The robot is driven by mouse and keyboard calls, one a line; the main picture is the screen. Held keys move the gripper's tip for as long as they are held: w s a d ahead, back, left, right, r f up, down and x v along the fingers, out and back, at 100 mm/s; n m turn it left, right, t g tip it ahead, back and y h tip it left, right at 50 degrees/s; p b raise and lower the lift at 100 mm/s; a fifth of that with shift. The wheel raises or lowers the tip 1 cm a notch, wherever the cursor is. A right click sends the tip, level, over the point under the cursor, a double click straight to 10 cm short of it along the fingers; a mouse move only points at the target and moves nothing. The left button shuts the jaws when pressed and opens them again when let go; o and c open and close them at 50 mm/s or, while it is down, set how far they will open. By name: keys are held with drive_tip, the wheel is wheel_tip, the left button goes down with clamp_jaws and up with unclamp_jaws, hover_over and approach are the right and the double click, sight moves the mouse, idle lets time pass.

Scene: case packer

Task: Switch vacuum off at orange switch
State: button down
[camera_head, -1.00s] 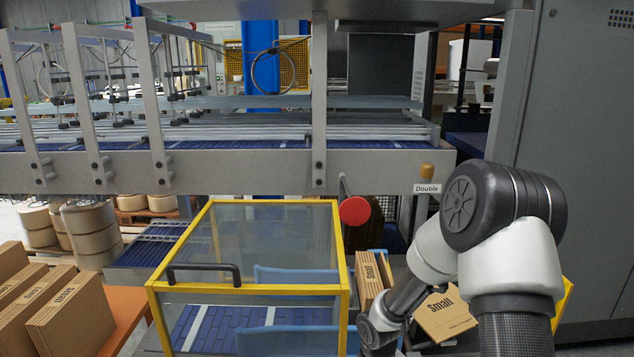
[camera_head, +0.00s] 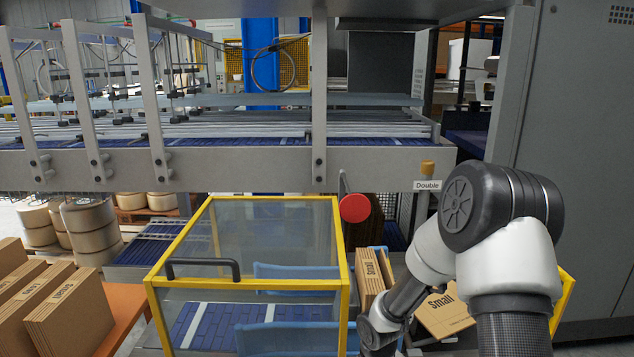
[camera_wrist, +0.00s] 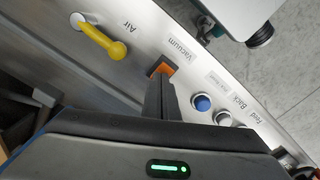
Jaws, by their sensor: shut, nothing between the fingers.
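The orange switch (camera_wrist: 162,68) shows in the wrist view on a grey metal panel, beside the label "Vacuum" (camera_wrist: 182,50). My gripper (camera_wrist: 161,80) is shut and empty. Its fingertips are at the switch and cover its lower part. I cannot tell whether they touch it or which way the switch is set. In the head view my arm reaches down at the right, and neither the gripper nor the switch can be made out.
In the wrist view a yellow lever (camera_wrist: 105,42) labelled "Air" is left of the switch; a blue button (camera_wrist: 202,102) is to the right. In the head view, a yellow-framed clear guard (camera_head: 250,287) and a red round knob (camera_head: 355,208) stand left of my arm.

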wheel_tip(320, 180, up, 7)
drive_tip(key=p, duration=0.5)
idle(0.4)
